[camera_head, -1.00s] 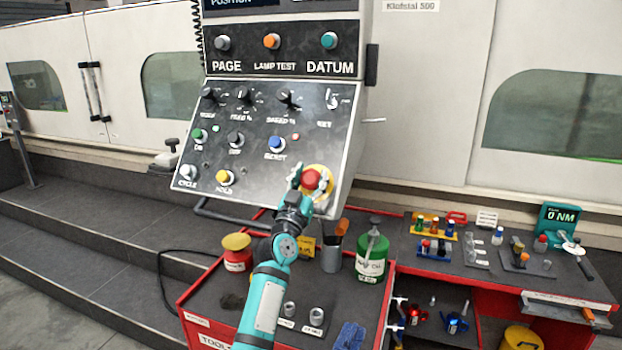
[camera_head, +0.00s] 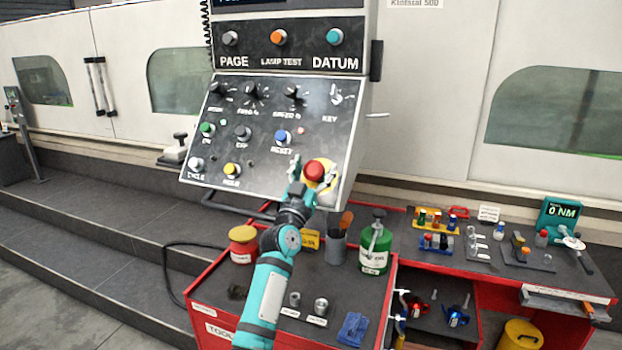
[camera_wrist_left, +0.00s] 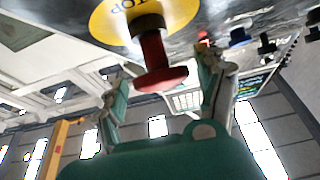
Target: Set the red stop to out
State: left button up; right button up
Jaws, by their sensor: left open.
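The red stop (camera_head: 314,170) is a round mushroom button on the lower right of the sloping control panel (camera_head: 215,155), in front of a yellow disc (camera_head: 327,187). In the left wrist view the red stop (camera_wrist_left: 158,65) stands out from the yellow disc (camera_wrist_left: 110,22) on a stem, and part of the word STOP is readable. My left gripper (camera_head: 312,178) is open, with one finger on either side of the button. In the wrist view the gripper (camera_wrist_left: 166,88) shows gaps between both fingers and the button's head. My right gripper is not in view.
Other buttons and knobs, such as the blue button (camera_head: 283,137) and yellow button (camera_head: 232,170), sit left of the stop. Below is a red tool cart (camera_head: 218,312) with a red tin (camera_head: 243,246) and green bottle (camera_head: 376,247). A cluttered bench (camera_head: 480,262) stands at right.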

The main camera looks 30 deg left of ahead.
pick_arm(q)
jog(key=v, duration=1.2)
jog(key=shift+d, duration=0.2)
jog(key=shift+w, duration=0.1)
